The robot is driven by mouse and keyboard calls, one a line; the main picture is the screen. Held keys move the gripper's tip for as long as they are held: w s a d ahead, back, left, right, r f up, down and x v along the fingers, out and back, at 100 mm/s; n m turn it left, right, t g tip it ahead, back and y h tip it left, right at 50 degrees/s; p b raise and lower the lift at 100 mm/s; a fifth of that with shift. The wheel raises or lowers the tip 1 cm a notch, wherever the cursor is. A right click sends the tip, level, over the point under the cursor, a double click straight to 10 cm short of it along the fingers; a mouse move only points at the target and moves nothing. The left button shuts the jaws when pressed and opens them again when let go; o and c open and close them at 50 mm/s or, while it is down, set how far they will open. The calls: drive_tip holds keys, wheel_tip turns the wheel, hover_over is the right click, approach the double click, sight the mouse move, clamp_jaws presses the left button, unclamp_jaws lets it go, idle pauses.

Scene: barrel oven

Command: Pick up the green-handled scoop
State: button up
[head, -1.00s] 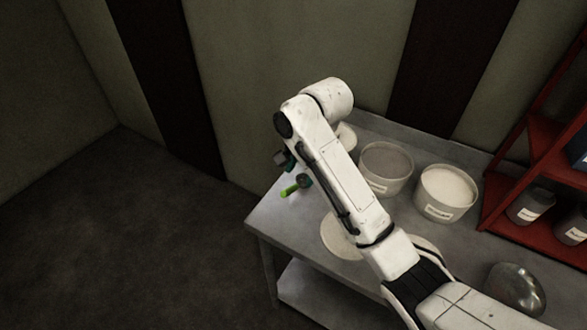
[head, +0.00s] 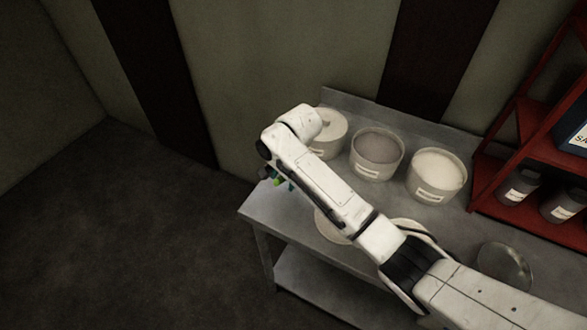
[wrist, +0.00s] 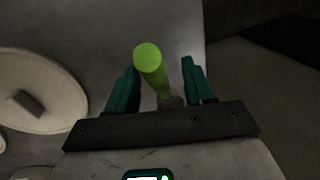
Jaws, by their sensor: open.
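The green-handled scoop's bright green handle (wrist: 152,65) stands between the two teal fingers of my gripper (wrist: 160,88) in the wrist view. The fingers are apart, with a visible gap on the right side of the handle and a narrow one on the left. The scoop's lower part is mostly hidden behind the gripper's dark palm bar. In the head view a bit of green (head: 278,182) shows beside the teal fingers of my gripper (head: 284,183), below my wrist, at the table's left end. The rest of the scoop is hidden there.
A steel table (head: 262,211) has its left edge close to my gripper. Several labelled tubs stand along its back, including a white-filled one (head: 437,172) and a grey-filled one (head: 377,150). A round lid with a handle (wrist: 40,90) lies left in the wrist view. A red shelf (head: 520,200) stands right.

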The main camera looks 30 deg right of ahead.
drive_tip(key=shift+f, duration=0.15)
clamp_jaws()
idle(0.4)
